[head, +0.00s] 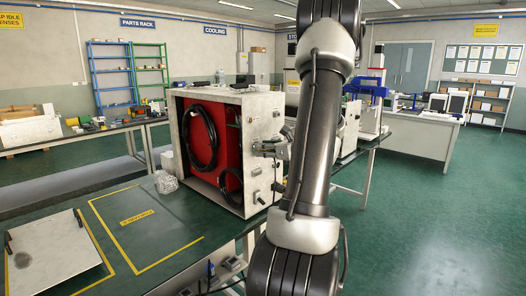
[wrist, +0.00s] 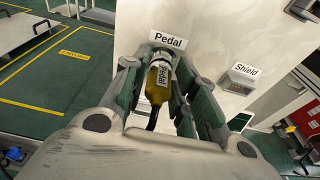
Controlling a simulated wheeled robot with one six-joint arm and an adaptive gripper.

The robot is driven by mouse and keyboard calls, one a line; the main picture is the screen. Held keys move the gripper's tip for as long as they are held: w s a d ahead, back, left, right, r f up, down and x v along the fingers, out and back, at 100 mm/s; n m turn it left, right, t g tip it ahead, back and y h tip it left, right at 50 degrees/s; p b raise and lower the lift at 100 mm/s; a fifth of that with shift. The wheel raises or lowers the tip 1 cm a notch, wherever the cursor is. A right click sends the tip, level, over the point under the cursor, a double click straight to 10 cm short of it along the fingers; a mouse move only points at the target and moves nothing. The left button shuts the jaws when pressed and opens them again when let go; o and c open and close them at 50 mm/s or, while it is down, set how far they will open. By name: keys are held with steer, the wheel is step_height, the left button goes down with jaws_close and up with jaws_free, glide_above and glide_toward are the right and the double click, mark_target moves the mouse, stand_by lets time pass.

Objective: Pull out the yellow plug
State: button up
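The yellow plug (wrist: 159,84) sits in the socket under the "Pedal" label (wrist: 168,40) on the pale cabinet face, with a dark cable at its near end. My gripper (wrist: 160,78) has one finger on each side of the plug, and the fingers appear shut on its body. In the head view my gripper (head: 272,148) is at the right-hand face of the cabinet (head: 264,120); the plug is too small or hidden there to make out.
A grey "Shield" fitting (wrist: 239,82) is on the same face, right of my gripper. The cabinet's open front shows a red panel (head: 203,172) and coiled black hoses (head: 187,136). A removed-looking flat panel (head: 57,256) lies on the green table. The yellow-marked area (head: 150,238) is clear.

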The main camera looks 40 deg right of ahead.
jaws_close()
steer(key=shift+s+d, duration=0.1)
steer(key=shift+s, duration=0.6)
steer(key=f+v, duration=0.1)
steer(key=v, duration=0.5)
steer(key=shift+s+f, duration=0.2)
steer(key=shift+s, duration=0.25)
stand_by(0.5)
